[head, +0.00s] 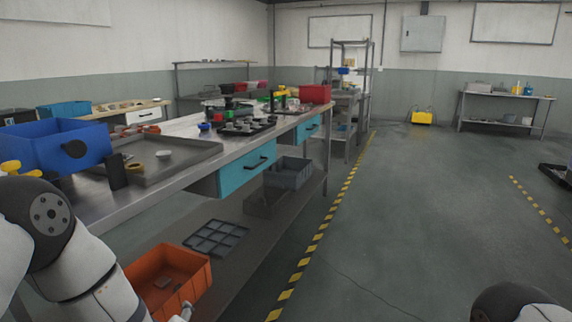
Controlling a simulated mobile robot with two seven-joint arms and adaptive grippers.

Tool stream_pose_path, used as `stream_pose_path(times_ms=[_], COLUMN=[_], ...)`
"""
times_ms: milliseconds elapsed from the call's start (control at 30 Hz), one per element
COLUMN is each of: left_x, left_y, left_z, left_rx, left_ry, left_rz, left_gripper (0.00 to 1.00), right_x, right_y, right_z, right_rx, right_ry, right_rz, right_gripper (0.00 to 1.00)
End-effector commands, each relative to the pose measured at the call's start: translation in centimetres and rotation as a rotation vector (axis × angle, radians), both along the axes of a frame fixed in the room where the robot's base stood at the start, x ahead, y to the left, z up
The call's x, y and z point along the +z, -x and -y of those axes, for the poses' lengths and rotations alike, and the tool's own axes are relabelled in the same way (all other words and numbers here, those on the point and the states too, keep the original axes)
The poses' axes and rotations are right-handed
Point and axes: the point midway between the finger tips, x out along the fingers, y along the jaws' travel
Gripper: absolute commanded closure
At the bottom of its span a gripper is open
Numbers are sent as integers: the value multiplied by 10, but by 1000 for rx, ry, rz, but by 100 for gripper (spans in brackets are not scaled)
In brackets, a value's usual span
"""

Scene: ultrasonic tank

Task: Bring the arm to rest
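My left arm (85,265) comes in at the lower left, with white links and a dark round joint in front of the near end of the workbench. Only a dark joint and a bit of white link of my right arm (512,300) show at the bottom right, over open floor. The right gripper is not in view either.
The steel workbench (85,188) on the left carries a blue bin (58,147) and a grey tray (195,150). An orange bin (195,262) and a black divided tray (216,238) lie on its lower shelf.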

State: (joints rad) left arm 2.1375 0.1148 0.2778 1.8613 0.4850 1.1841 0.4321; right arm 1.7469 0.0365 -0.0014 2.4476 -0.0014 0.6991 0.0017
Motion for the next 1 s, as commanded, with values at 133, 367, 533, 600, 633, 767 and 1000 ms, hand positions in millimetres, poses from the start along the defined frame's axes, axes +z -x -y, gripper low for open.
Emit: stream_pose_path(times_ms=[133, 367, 533, 600, 633, 767, 1000], left_x=[-74, -116, -104, -97, -95, -91, -92], left_y=[114, 306, 412, 437, 444, 458, 457], left_z=[18, 24, 20, 18, 18, 17, 17], left_rx=[-293, -700, -915, -968, -983, -1015, -1012], left_ry=[-86, -113, -78, -64, -59, -49, -48], left_rz=[-387, -902, -1160, -1220, -1238, -1271, -1270], left_gripper=[47, 47, 47, 47, 47, 47, 47], right_x=[11, 22, 28, 29, 29, 29, 29], right_y=[-11, -22, -27, -28, -29, -29, -28], right_z=[0, 0, 0, 0, 0, 0, 0], right_rx=[-1, -2, -3, -3, -3, -3, -3], right_ry=[0, -1, -1, 0, 0, 0, 0], right_rz=[37, 75, 95, 99, 100, 100, 99], right_gripper=[47, 47, 47, 47, 47, 47, 47])
